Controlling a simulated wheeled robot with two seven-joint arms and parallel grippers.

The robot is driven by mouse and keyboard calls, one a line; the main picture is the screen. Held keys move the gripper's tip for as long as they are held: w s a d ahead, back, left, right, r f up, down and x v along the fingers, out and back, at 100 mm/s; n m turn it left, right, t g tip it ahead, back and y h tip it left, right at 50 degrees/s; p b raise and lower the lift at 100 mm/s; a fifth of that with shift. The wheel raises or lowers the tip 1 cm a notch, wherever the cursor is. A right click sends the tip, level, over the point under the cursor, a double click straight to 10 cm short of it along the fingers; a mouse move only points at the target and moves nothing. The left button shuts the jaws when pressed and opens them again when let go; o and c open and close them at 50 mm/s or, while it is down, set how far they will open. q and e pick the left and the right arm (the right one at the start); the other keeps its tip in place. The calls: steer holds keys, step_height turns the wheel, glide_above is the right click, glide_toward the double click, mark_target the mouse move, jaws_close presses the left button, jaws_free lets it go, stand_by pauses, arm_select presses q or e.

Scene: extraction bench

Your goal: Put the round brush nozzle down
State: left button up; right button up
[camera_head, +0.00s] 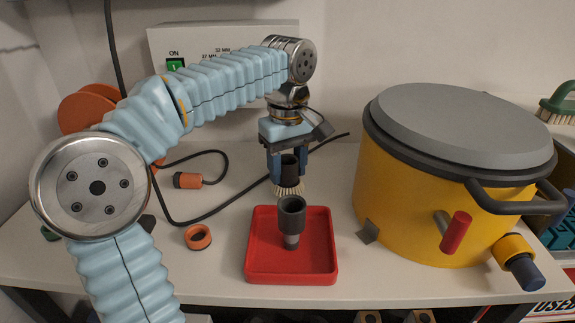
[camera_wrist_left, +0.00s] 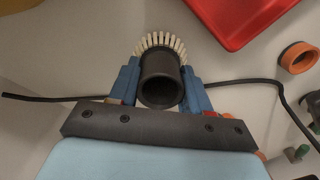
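The round brush nozzle (camera_head: 289,180) is a dark cylinder with a ring of pale bristles at its lower end. My left gripper (camera_head: 289,170) is shut on it, with one blue finger on each side. The nozzle is upright, bristles down, above the bench behind the red tray. In the left wrist view, the nozzle (camera_wrist_left: 161,78) sits between the fingertips of the left gripper (camera_wrist_left: 160,88), its dark open end toward the camera. I cannot tell whether the bristles touch the bench. My right gripper is in neither view.
A red tray (camera_head: 262,268) holds a dark grey nozzle (camera_head: 292,214) standing upright. A yellow canister (camera_head: 405,205) with a grey lid stands at the right. An orange ring (camera_head: 198,237) lies left of the tray. A black cable (camera_head: 235,203) crosses the bench near the held nozzle.

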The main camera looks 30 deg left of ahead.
arm_select(q)
steer(key=o, duration=0.4)
step_height(320, 180, up, 12)
steer(key=p, duration=0.4)
steer(key=shift+r, duration=0.2)
